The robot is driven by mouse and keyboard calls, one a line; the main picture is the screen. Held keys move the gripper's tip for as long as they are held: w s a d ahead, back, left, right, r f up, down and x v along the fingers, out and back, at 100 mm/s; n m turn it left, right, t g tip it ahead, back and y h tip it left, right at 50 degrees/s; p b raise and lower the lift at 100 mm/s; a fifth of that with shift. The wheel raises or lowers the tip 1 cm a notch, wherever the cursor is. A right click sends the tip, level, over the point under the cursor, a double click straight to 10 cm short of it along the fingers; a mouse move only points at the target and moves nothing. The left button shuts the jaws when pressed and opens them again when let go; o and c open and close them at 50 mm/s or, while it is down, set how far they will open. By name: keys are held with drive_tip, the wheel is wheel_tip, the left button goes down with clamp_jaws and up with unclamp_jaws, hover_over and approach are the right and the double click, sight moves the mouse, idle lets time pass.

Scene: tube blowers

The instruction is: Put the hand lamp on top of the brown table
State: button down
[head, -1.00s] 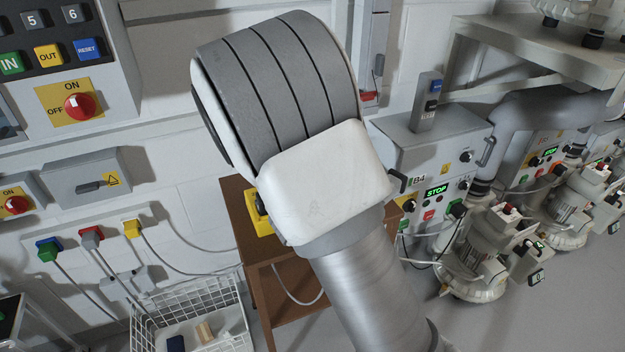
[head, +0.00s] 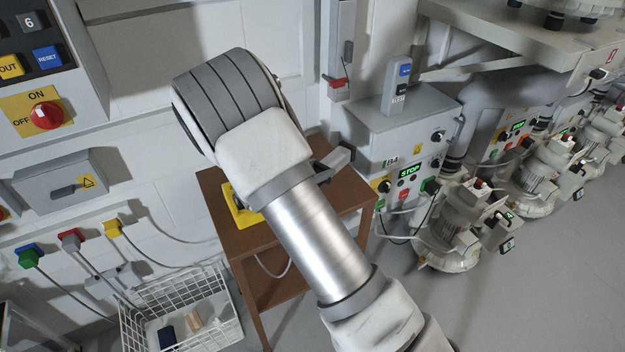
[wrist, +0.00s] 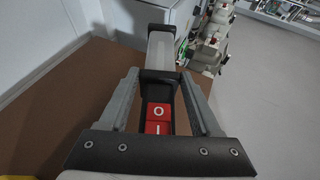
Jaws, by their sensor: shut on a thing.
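The hand lamp (wrist: 161,55) has a pale tube, black end pieces and a red switch marked O and I. In the wrist view my gripper (wrist: 162,82) is shut on it, one grey finger on each side, and the tube points away from the wrist. The brown table (head: 343,197) stands by the wall. Its brown top (wrist: 60,112) lies below the lamp in the wrist view. In the head view my arm hides most of the gripper and lamp. I cannot tell whether the lamp touches the tabletop.
A yellow box (head: 243,219) sits on the table's left part. A grey control cabinet (head: 405,135) stands right behind the table, with blower machines (head: 455,225) beyond. A white wire basket (head: 225,300) is at lower left. The floor at right is clear.

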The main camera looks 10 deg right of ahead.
drive_tip(key=shift+w+a+f, duration=0.4)
drive_tip(key=shift+w, duration=0.25)
drive_tip(key=shift+f, duration=0.15)
drive_tip(key=shift+f+b, duration=0.35)
drive_tip(key=shift+f, duration=1.5)
drive_tip(key=shift+f, duration=0.25)
drive_tip(key=shift+c, duration=0.5)
unclamp_jaws()
drive_tip(key=shift+r, duration=0.1)
